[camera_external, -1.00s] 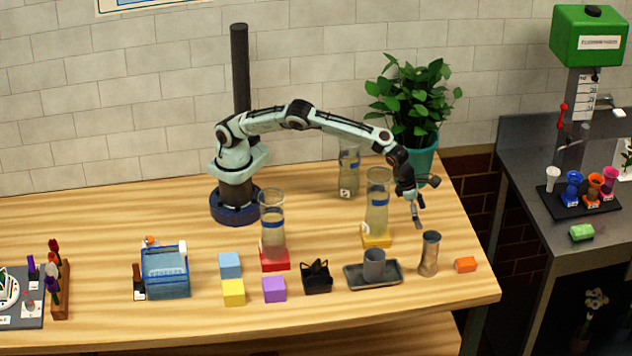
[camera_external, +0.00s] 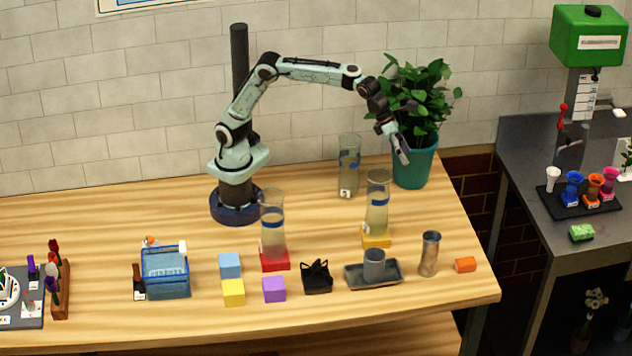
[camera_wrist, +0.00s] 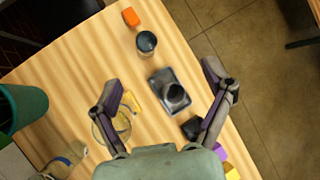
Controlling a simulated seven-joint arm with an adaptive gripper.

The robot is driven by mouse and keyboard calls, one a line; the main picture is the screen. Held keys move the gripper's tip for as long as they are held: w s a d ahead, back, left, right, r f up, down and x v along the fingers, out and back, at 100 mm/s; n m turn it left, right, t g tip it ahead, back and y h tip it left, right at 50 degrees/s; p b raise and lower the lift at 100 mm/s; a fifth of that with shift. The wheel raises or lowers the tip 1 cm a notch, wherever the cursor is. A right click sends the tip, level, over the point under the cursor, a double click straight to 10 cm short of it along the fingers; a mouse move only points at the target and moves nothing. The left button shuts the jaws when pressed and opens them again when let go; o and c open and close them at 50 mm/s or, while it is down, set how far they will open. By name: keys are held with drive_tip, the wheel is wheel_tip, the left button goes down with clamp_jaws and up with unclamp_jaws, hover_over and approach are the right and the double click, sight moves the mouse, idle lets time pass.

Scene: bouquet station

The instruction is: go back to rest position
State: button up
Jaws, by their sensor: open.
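My gripper (camera_external: 396,146) is raised above the back right of the table, in front of the potted plant and above the glass cylinders.
Below stand a glass cylinder on a yellow block (camera_external: 376,241), another on a red block (camera_external: 275,265), and a third cylinder (camera_external: 348,175). A metal cup (camera_external: 429,255), grey tray (camera_external: 357,282), orange block (camera_external: 465,265) and potted plant (camera_external: 413,165) are on the right.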

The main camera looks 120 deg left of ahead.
drive_tip(key=s+d+r+n+h, duration=0.15)
drive_tip(key=s+n, duration=0.25)
drive_tip(key=s, duration=0.5)
drive_tip(key=s+d+r+n, duration=0.1)
drive_tip(key=s+d+n, duration=0.25)
drive_tip(key=s, duration=0.45)
drive_tip(key=s+f+n+g, duration=0.2)
drive_tip(key=s+f+n, duration=0.2)
drive_tip(key=s+n, duration=0.3)
drive_tip(key=s+f+n+g+y, duration=0.1)
drive_tip(key=s+f+n+g, duration=0.1)
drive_tip(key=s+f+n, duration=0.3)
drive_tip(key=s+f+n+g+y, duration=0.1)
drive_tip(key=s+f+n+g, duration=0.2)
drive_tip(key=s+n, duration=0.7)
drive_tip(key=shift+d+f+n, duration=0.2)
drive_tip(key=shift+f+n, duration=0.55)
drive_tip(key=shift+n, duration=0.1)
